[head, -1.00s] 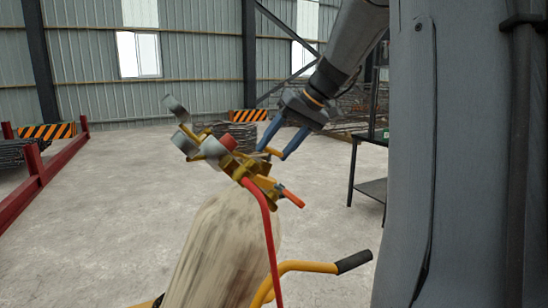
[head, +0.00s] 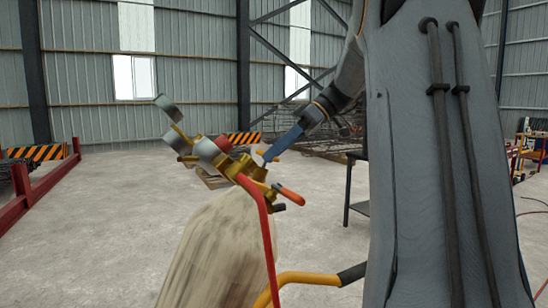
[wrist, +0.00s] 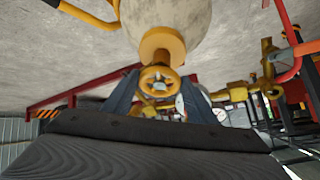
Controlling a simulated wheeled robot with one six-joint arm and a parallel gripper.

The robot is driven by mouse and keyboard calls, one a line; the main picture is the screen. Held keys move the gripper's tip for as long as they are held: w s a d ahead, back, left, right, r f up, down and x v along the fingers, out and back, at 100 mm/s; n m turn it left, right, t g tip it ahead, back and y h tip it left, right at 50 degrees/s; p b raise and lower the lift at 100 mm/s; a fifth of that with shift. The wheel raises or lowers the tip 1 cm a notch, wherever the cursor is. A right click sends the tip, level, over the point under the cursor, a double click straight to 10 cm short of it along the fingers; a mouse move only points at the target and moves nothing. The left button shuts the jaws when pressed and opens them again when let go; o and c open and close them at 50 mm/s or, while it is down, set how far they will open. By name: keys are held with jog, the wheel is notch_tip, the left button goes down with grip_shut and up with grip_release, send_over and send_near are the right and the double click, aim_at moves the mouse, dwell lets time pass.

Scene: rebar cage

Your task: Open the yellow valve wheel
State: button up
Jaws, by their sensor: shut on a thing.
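The yellow valve wheel (wrist: 158,82) shows in the wrist view, at the neck of a worn off-white cylinder (wrist: 165,22). My gripper (wrist: 157,90) has one dark finger on each side of the wheel and is shut on it. In the head view my gripper (head: 269,157) reaches down from the upper right to the brass valve fittings on top of the cylinder (head: 222,250). There the fingers largely overlap, and the wheel is mostly hidden. A gauge-bearing regulator (head: 207,148) and a red hose (head: 262,215) are attached at the valve.
A yellow cart handle (head: 305,279) with a black grip stands low in front. A red rail frame (head: 40,180) is at left, and a dark table (head: 357,208) stands behind my arm. Open concrete floor lies at left and centre.

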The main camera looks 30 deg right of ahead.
jog(key=shift+w+d+f+n+g+y+b, duration=0.1)
jog(key=shift+n+g+y+b, duration=0.3)
jog(key=shift+n, duration=0.85)
jog(key=shift+w+n+g+y+p, duration=0.1)
jog(key=shift+n+g, duration=0.5)
jog(key=shift+n, duration=0.65)
jog(key=o, duration=1.1)
jog(key=shift+c, duration=0.2)
jog(key=shift+d, duration=0.1)
jog(key=v, duration=0.7)
jog(key=shift+d+r+b, duration=0.25)
jog(key=shift+b, duration=0.05)
